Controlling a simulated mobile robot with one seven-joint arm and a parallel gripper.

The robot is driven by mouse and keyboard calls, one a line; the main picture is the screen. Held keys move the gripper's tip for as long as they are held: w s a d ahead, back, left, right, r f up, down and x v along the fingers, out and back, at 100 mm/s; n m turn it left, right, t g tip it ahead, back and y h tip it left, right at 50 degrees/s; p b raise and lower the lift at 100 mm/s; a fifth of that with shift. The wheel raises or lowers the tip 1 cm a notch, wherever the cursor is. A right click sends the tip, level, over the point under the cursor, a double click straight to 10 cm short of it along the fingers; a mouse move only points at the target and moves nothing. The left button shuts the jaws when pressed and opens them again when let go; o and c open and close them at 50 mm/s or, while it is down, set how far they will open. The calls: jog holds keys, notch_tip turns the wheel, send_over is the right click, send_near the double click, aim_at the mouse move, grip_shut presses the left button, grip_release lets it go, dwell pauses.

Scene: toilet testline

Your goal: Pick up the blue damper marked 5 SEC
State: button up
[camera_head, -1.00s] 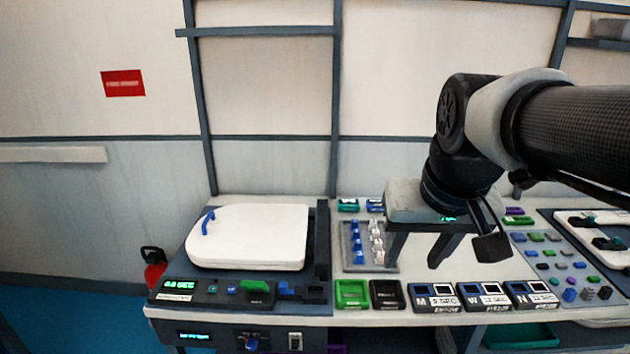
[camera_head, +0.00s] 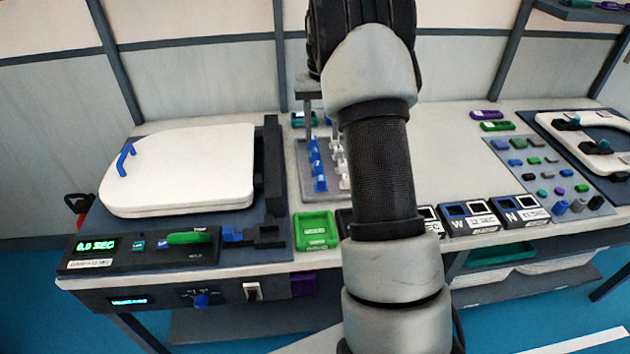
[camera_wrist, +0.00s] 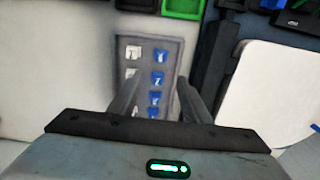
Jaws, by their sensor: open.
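A column of several blue dampers (camera_head: 318,166) stands in a grey tray (camera_head: 304,188) on the bench, left of my arm. In the wrist view the blue dampers (camera_wrist: 158,79) show in the tray (camera_wrist: 145,42), right of a white column. Their marks are too small and blurred to read, so I cannot tell which is 5 SEC. My gripper (camera_wrist: 160,98) is open and empty. Its fingers appear to either side of the nearer part of the tray in the wrist view. My arm hides most of the gripper in the head view.
White dampers (camera_head: 338,158) stand beside the blue ones. A toilet seat unit (camera_head: 180,170) with a dark upright block (camera_head: 271,165) stands to the left. A green bin (camera_head: 316,230) sits in front of the tray.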

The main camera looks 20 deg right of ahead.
send_over(321, 178)
notch_tip(321, 178, down, 10)
jog(key=shift+w+r+b, duration=0.1)
jog(key=shift+w+b, duration=0.05)
jog(key=shift+b, duration=0.3)
jog(key=f, duration=0.5)
jog(key=shift+s+f+b, duration=0.15)
jog(key=shift+s+b, duration=0.05)
jog(key=shift+b, duration=0.1)
grip_shut()
